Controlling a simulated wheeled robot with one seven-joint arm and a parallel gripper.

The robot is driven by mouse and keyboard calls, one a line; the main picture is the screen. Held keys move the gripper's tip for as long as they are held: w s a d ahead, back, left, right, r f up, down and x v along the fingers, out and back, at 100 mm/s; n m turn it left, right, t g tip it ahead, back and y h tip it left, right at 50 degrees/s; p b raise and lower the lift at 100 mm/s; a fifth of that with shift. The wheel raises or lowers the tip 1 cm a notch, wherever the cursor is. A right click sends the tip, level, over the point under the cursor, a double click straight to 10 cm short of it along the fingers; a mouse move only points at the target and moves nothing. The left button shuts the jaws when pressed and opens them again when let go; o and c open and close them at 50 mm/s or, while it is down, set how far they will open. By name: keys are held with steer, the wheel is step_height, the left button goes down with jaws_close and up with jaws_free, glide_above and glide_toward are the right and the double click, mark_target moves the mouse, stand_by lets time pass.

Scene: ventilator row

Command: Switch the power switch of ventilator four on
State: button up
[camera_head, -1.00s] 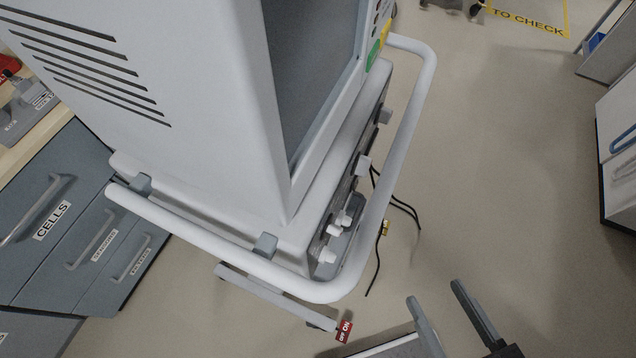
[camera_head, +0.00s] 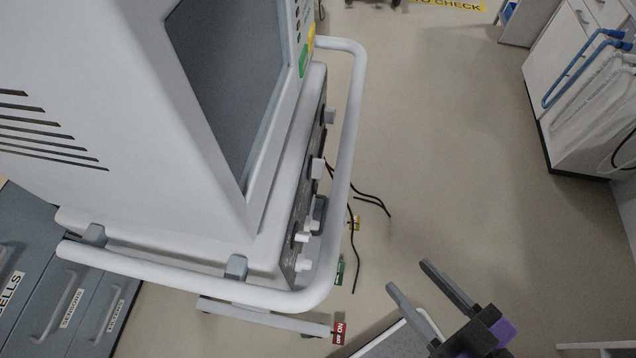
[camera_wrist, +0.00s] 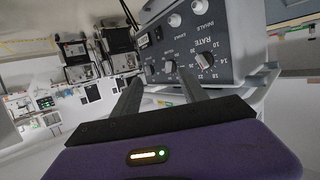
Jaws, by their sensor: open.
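A large white ventilator (camera_head: 120,90) with a dark screen (camera_head: 225,75) fills the left of the head view; no number is readable on it. A red tag marked ON and OFF (camera_head: 339,333) shows low by its base; I cannot tell the switch's position. The ventilator's front panel has knobs (camera_head: 303,237).
A white rail (camera_head: 352,120) wraps round the ventilator. Black cables (camera_head: 353,250) hang beside it over the floor. The floor between is largely clear.

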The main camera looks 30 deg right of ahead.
steer(key=shift+w+d+r, duration=0.1)
steer(key=shift+w+d, duration=0.05)
steer(key=c, duration=0.3)
steer(key=shift+m+t+h, duration=0.6)
steer(key=shift+t+h, duration=0.3)
steer(key=w+d, duration=0.1)
steer(key=w+r, duration=0.1)
steer(key=w, duration=0.1)
steer(key=w+d+r, duration=0.1)
steer(key=shift+w+d+r, duration=0.1)
steer(key=shift+w+d, duration=0.2)
steer(key=shift+d, duration=0.05)
jaws_close()
steer(key=w+d+f+m+g, duration=0.2)
steer(key=w+d+f+m, duration=0.25)
steer(key=w+d, duration=0.55)
steer(key=w+d+f+m+g, duration=0.25)
steer(key=w+d+m, duration=0.25)
steer(key=w+d, duration=0.4)
steer(key=s+a+n+g+y, duration=0.1)
steer(key=s+a+g+y, duration=0.1)
steer(key=a+y, duration=0.3)
steer(key=s+a+f+n+g+y, duration=0.1)
steer(key=s+a+g+y, duration=0.1)
steer(key=a+y, duration=0.3)
steer(key=shift+s+a+g+p, duration=0.35)
steer(key=shift+s+a, duration=0.05)
steer(key=shift+s, duration=0.35)
steer(key=shift+f, duration=0.1)
